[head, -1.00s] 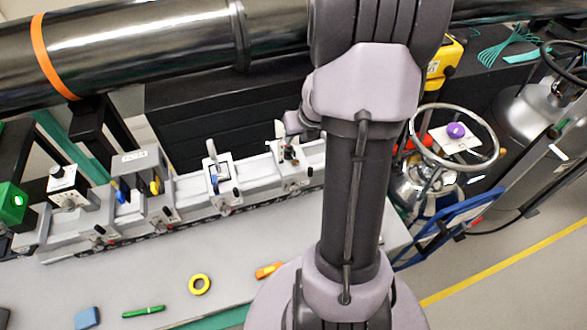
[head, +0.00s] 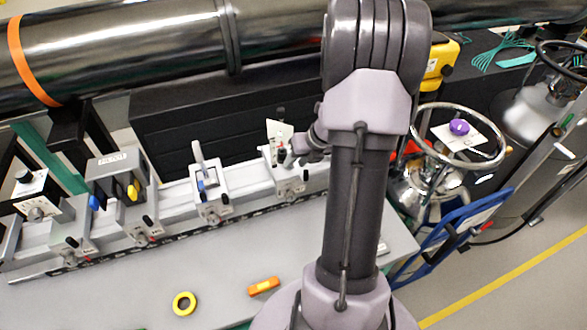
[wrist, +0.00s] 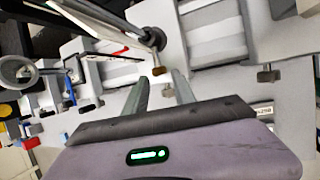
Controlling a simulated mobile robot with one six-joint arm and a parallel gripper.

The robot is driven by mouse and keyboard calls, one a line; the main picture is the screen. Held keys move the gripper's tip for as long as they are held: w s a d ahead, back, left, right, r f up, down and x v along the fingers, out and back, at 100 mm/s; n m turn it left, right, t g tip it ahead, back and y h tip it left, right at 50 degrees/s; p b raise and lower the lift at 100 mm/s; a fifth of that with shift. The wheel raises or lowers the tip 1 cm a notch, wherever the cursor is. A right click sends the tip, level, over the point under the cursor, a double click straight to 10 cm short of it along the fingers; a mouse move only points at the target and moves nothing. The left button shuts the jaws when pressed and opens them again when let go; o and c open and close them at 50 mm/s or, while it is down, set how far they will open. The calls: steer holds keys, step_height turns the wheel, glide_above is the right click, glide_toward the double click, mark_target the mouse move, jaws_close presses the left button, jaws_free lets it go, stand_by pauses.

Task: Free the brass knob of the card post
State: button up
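The card post, with its white card (head: 279,131), stands on a carriage of the rail in the head view, just left of my arm. In the wrist view a small brass knob (wrist: 158,71) shows below a dark, round post part (wrist: 154,39). My gripper (wrist: 161,79) is open. Its two fingers point toward this knob, which lies between or just beyond the tips; I cannot tell if they touch it. Nothing is seen gripped. In the head view the gripper (head: 309,148) is small and partly hidden by my arm.
Other carriages stand along the rail to the left, one with a pale upright lever (head: 198,152). Yellow tape (head: 184,303) and an orange tool (head: 264,286) lie on the bench. A gas cylinder handwheel (head: 457,135) stands right.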

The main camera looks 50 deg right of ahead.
steer(key=shift+b+x, duration=0.3)
steer(key=shift+x, duration=0.95)
jaws_close()
